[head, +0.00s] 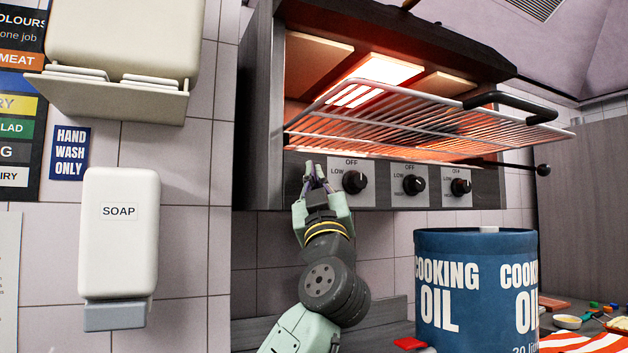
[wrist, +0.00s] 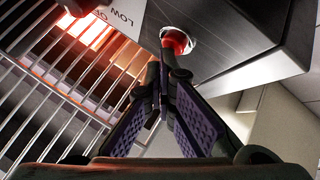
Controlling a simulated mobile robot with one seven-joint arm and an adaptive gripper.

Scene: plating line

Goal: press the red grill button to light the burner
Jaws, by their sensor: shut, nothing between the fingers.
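The red button (wrist: 176,40) sits in a pale round collar on the grill's dark front panel in the wrist view. In the head view I cannot make it out; my gripper covers that part of the panel. My gripper (head: 315,172) is shut and empty, raised to the left end of the panel, left of the first knob. In the wrist view my gripper's fingertips (wrist: 168,75) overlap the button's lower edge; I cannot tell whether they touch it. The grill (head: 385,70) glows orange inside, above its wire rack (head: 420,118).
Three black knobs (head: 355,182) line the panel to the right of my gripper. The rack's handle (head: 510,103) juts out above. A blue cooking oil drum (head: 476,290) stands at lower right, and a soap dispenser (head: 120,235) hangs on the left wall.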

